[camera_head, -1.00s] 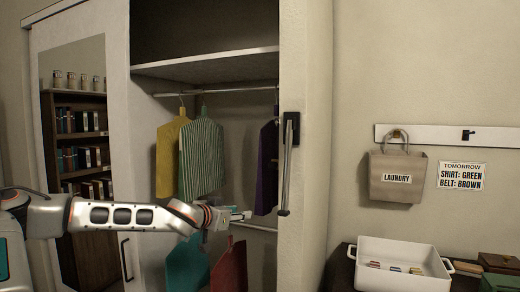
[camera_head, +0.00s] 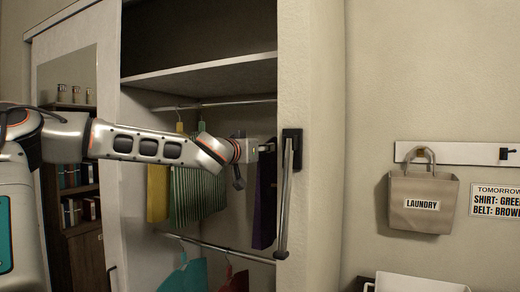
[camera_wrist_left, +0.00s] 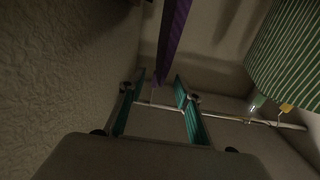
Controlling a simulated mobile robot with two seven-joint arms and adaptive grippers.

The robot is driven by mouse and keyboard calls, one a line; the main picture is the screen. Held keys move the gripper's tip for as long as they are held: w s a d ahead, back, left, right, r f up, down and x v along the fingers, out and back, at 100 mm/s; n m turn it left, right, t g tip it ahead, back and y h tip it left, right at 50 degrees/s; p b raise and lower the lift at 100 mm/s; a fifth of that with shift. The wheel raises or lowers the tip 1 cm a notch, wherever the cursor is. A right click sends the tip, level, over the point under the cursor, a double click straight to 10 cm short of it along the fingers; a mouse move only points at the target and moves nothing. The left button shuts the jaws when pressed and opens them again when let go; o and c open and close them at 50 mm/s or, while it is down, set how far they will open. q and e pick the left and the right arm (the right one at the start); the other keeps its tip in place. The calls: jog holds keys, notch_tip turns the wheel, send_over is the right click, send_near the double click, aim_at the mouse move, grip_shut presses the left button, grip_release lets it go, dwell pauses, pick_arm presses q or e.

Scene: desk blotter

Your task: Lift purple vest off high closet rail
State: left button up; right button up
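The purple vest (camera_head: 264,205) hangs at the right end of the high closet rail (camera_head: 225,102), seen narrow and edge-on, its upper part hidden by my gripper. My left gripper (camera_head: 267,148) is raised in front of the vest's upper part, near the closet's right side. In the left wrist view its teal-padded fingers (camera_wrist_left: 156,92) stand wide apart and empty. The vest (camera_wrist_left: 173,40) hangs beyond the fingertips, roughly in line with the gap; contact cannot be told. My right gripper is not in view.
A green striped garment (camera_head: 195,195) and a yellow one (camera_head: 158,192) hang left of the vest. A lower rail (camera_head: 222,250) carries teal (camera_head: 186,275) and red garments. A grey vertical bar (camera_head: 285,195) stands close right of the gripper. A shelf (camera_head: 205,75) is above.

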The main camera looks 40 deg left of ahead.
pick_arm(q)
jog(key=p+x, duration=0.1)
jog(key=x, duration=0.5)
jog(key=shift+w+f, duration=0.2)
jog(key=shift+w, duration=0.05)
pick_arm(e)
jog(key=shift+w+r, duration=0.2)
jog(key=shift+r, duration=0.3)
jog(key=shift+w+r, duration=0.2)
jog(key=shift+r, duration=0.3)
pick_arm(q)
jog(key=shift+c, duration=0.3)
grip_shut()
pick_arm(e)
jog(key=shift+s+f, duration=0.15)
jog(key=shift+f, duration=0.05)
